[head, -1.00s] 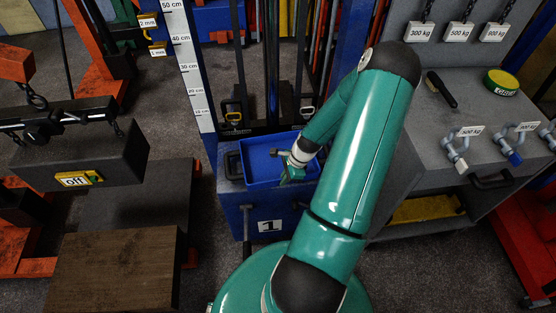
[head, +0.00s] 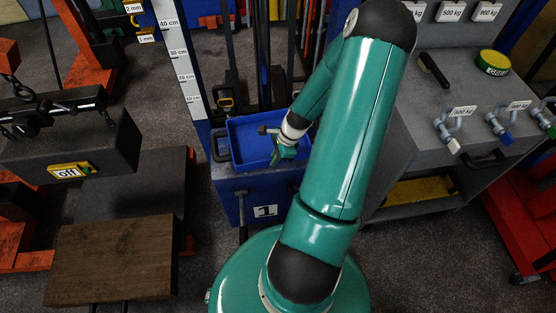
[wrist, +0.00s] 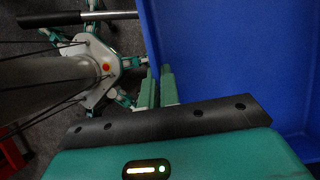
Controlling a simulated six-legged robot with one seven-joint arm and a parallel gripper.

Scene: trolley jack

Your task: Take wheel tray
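The wheel tray (head: 241,141), a shallow blue open tray, sits on top of the blue jack (head: 235,195) marked 1, left of my arm. Its inside looks empty in the head view. My gripper (head: 284,154) is at the tray's near right part. In the wrist view the tray (wrist: 225,50) fills the upper right, and its edge runs down to my gripper (wrist: 159,90). The two green fingers are close together with the tray wall between them. Their contact with the wall is partly hidden.
A grey trolley (head: 410,150) with several shackles stands close on the right. A dark block (head: 75,150) marked off hangs at the left, above a wooden block (head: 112,262). An upright ruler (head: 178,60) stands behind the tray's left side.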

